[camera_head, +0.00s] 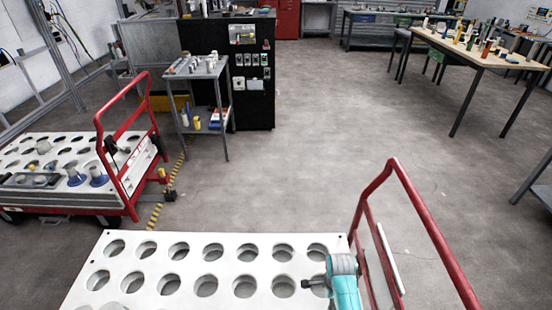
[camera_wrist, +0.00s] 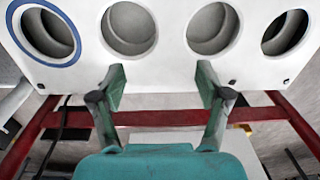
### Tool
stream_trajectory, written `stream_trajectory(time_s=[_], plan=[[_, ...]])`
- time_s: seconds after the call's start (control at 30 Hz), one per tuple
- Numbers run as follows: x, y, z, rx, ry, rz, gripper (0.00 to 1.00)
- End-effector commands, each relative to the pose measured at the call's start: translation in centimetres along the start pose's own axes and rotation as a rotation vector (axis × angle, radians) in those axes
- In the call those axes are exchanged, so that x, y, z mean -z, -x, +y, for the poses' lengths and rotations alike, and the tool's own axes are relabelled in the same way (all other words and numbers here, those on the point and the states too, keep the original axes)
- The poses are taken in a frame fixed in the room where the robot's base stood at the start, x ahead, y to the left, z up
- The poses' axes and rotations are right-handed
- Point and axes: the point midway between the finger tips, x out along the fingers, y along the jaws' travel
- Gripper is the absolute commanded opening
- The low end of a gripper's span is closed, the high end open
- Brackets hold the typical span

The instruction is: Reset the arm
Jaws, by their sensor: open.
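My gripper (camera_wrist: 161,95) shows in the wrist view with its two green fingers spread apart. Nothing is between them. Beyond the fingertips is the edge of a white plate with round holes (camera_wrist: 172,63); one hole at the left has a blue ring (camera_wrist: 76,52). I cannot tell whether the fingers touch the plate. In the head view, a teal part of my arm (camera_head: 345,293) with a grey end stands over the right part of a white holed plate (camera_head: 228,267).
A red-framed cart (camera_head: 132,203) with blue-based items on its holed top stands at the left. A small grey table (camera_head: 203,70) stands behind it. A wooden-topped table (camera_head: 457,48) with many items is at the right back. A red rail (camera_head: 437,238) rises at right. Middle floor is clear.

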Motion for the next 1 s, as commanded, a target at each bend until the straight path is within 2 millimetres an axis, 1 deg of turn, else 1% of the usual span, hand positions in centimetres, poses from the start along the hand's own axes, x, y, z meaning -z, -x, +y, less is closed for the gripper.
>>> stream_trajectory(time_s=[0.27,0.43,0.57,0.6,0.73,0.87,1.0], plan=[[-0.1,-1.9,2.7,0.064,0.079,0.005,0.76],[-0.2,-3.1,5.1,0.126,0.154,0.015,0.76],[-0.3,-4.1,8.0,0.194,0.240,0.032,0.76],[-0.3,-4.4,9.1,0.220,0.273,0.040,0.76],[-0.5,-4.6,12.6,0.306,0.379,0.073,0.76],[-0.6,-4.0,16.1,0.390,0.484,0.115,0.76],[-0.7,-2.5,19.7,0.477,0.594,0.172,0.76]])
